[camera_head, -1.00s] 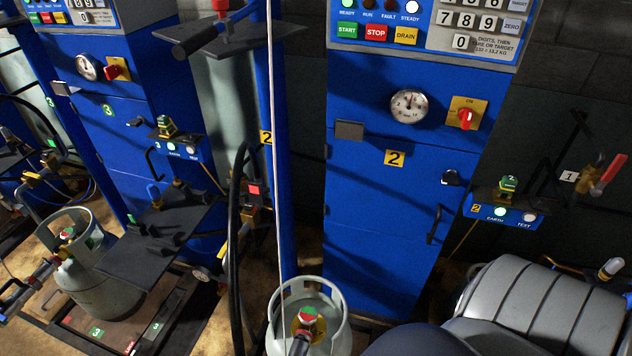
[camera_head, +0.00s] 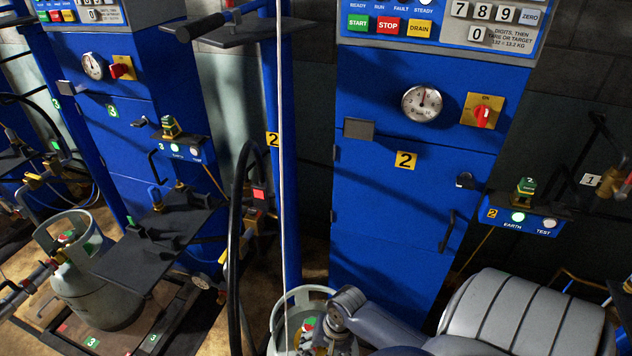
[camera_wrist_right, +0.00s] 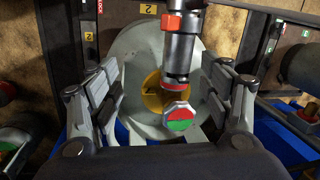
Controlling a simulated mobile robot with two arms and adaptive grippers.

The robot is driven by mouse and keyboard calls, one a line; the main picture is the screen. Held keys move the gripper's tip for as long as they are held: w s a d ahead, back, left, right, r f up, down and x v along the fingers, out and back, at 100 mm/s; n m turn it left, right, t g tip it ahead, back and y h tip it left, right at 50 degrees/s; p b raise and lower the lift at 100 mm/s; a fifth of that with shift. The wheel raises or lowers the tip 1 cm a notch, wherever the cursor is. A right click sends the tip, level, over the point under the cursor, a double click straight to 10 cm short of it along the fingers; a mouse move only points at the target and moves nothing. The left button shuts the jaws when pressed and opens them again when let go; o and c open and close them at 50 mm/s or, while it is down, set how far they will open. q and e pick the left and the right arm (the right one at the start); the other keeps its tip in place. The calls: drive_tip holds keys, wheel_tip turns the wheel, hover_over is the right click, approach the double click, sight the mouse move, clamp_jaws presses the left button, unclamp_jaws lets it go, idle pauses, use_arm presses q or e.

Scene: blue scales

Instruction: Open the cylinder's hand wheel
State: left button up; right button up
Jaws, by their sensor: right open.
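The grey cylinder (camera_head: 298,291) stands at the bottom centre of the head view, partly covered by my right arm. Its red and green hand wheel (camera_head: 309,323) shows just left of my wrist. In the right wrist view, the hand wheel (camera_wrist_right: 181,117) faces the camera, in front of the cylinder's round grey top (camera_wrist_right: 137,52) and yellow centre. My right gripper (camera_wrist_right: 162,84) is open and empty, with one finger on each side of the wheel and visible gaps between. A dark connector (camera_wrist_right: 182,48) with red parts sits above the wheel. My left gripper is out of view.
A blue cabinet (camera_head: 390,215) marked 2 stands behind the cylinder. A blue post (camera_head: 287,200) and a black hose (camera_head: 237,235) rise beside it. A second cylinder (camera_head: 95,290) stands at left near a dark shelf (camera_head: 150,245). A small blue box (camera_head: 525,222) juts out at right.

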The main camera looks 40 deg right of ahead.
drive_tip(key=w+d+r+m+y, duration=0.2)
drive_tip(key=w+d+r+m, duration=0.2)
drive_tip(key=w+d+m, duration=0.6)
drive_tip(key=a+f+m, duration=0.1)
drive_tip(key=f, duration=0.2)
drive_tip(key=a+f+m+b, duration=0.1)
drive_tip(key=f, duration=0.2)
drive_tip(key=a+f+m+b, duration=0.1)
drive_tip(key=f, duration=0.2)
drive_tip(key=shift+s+f+t, duration=0.3)
drive_tip(key=shift+t, duration=0.1)
drive_tip(key=c, duration=1)
